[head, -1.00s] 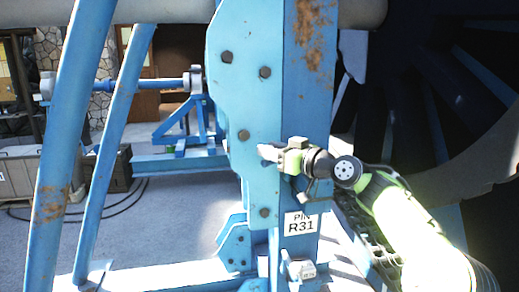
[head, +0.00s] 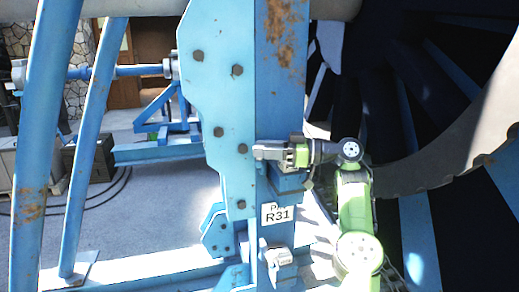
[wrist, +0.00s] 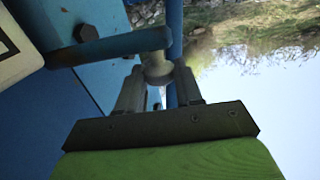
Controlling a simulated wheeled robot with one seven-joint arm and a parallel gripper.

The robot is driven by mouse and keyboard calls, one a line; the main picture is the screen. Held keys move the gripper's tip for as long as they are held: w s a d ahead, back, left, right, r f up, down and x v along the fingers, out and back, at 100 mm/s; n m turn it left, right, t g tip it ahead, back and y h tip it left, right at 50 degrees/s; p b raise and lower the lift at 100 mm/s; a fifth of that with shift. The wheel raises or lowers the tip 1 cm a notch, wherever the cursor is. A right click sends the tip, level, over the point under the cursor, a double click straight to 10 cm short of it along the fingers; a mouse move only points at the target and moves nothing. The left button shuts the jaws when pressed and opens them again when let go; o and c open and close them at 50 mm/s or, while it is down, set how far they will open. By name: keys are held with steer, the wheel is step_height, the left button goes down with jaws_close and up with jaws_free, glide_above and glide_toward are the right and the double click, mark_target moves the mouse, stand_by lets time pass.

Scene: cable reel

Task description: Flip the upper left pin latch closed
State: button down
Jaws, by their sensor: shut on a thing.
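In the wrist view, the latch is a blue bar (wrist: 110,47) that ends in a rounded grey knob (wrist: 157,72). The two fingers of my gripper (wrist: 159,80) are shut on this knob, one on each side. In the head view, my gripper (head: 262,152) is in front of the blue post, at the right edge of the light blue bolted plate (head: 225,110) and above the white R31 label (head: 277,215). The latch bar cannot be made out there, as my gripper and wrist cover that spot.
The large dark reel (head: 420,100) with its curved rim fills the right side, close behind my arm. Slanted blue struts (head: 90,140) stand at left. A blue block (head: 287,183) juts out just below my gripper. Open floor (head: 150,210) shows between struts and plate.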

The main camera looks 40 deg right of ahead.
stand_by(0.4)
steer(key=shift+r, duration=0.1)
steer(key=c, duration=0.8)
jaws_free()
steer(key=shift+w, duration=0.1)
